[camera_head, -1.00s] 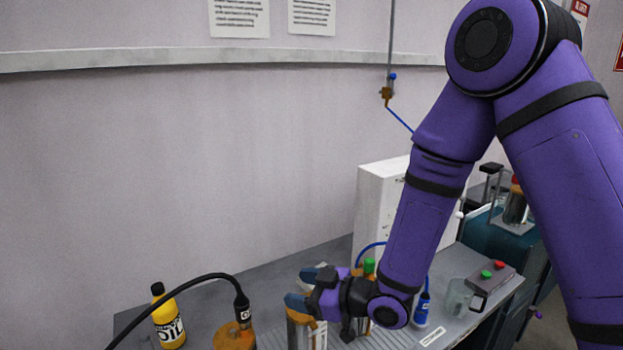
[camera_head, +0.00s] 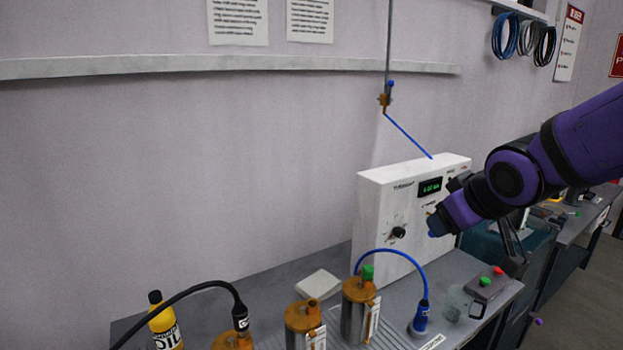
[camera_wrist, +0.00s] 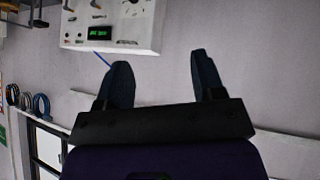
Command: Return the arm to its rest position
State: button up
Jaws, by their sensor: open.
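My purple arm comes in from the right edge of the head view. My gripper (camera_head: 437,226) is in front of the right part of the white control box (camera_head: 372,215). In the wrist view my gripper (camera_wrist: 160,85) shows two dark blue fingers set wide apart, with nothing between them. The control box (camera_wrist: 140,30) appears beyond the fingers in that view. A blue tube (camera_head: 408,257) runs from behind the green-capped cylinder to a blue fitting (camera_head: 420,318).
A yellow oil bottle (camera_head: 165,325) and a black tube (camera_head: 205,279) are at the left. A glass mug (camera_head: 456,303) and a box with red and green buttons (camera_head: 490,283) are at the right.

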jog(key=s+d+r+m+g, duration=0.1)
jog(key=s+d+r+m, duration=0.1)
jog(key=s, duration=0.7)
jog(key=s+d+r+m+g+h, duration=0.1)
jog(key=s+d+r+m+g, duration=0.1)
jog(key=s, duration=0.7)
jog(key=shift+s+d+r+m+g, duration=0.25)
jog(key=shift+d+r+m, duration=0.4)
jog(key=shift+d, duration=0.4)
jog(key=shift+w, duration=0.1)
